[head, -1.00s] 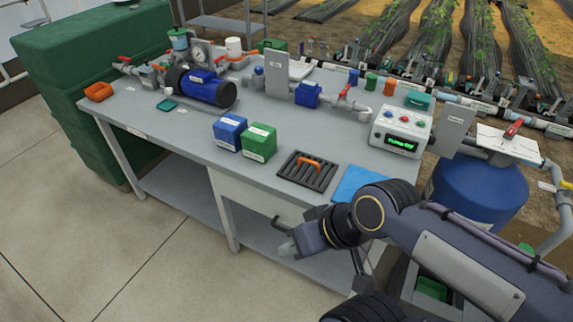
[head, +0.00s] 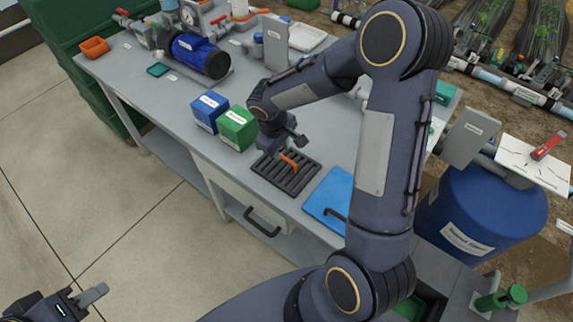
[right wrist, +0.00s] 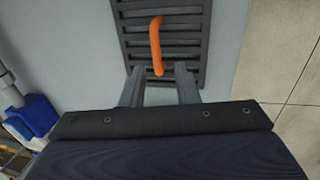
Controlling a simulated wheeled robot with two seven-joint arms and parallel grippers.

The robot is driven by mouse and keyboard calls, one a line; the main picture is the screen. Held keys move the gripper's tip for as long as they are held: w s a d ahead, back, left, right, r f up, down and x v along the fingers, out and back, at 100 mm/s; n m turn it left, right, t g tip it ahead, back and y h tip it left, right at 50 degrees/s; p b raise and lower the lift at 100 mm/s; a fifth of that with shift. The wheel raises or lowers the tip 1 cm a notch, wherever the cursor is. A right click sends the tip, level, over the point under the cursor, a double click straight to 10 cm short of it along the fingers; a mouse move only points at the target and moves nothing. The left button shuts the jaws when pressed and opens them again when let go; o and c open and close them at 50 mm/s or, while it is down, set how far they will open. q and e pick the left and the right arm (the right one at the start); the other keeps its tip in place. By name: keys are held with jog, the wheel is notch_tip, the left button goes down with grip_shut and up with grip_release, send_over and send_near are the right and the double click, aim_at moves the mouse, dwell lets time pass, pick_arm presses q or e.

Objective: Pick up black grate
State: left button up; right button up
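The black grate (head: 284,173) lies flat on the grey bench near its front edge. An orange handle (head: 288,160) runs across its top; it also shows in the right wrist view (right wrist: 156,45). My right gripper (head: 284,149) is above the grate, close to the handle. In the right wrist view its two fingers (right wrist: 160,85) are spread apart with nothing between them, and the handle's near end lies just past the tips, roughly in line with the gap. My left gripper (head: 92,295) is at the bottom left over the floor, partly cut off, so its opening is unclear.
A blue box (head: 208,112) and a green box (head: 237,128) stand left of the grate. A blue mat (head: 326,199) lies to its right. A drawer with a black handle (head: 262,222) is below the bench top. A blue motor pump (head: 200,55) stands further back.

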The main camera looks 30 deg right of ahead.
aim_at(286, 158)
notch_tip(286, 158, down, 2)
jog(key=shift+d, duration=0.15)
jog(key=f, duration=0.1)
jog(key=d+f+p, duration=0.1)
jog(key=f, duration=0.1)
jog(key=shift+d+f, duration=0.15)
jog(key=shift+f, duration=0.1)
jog(key=shift+w+d+f, duration=0.1)
jog(key=shift+w+f, duration=0.05)
jog(key=shift+f, duration=0.35)
grip_shut()
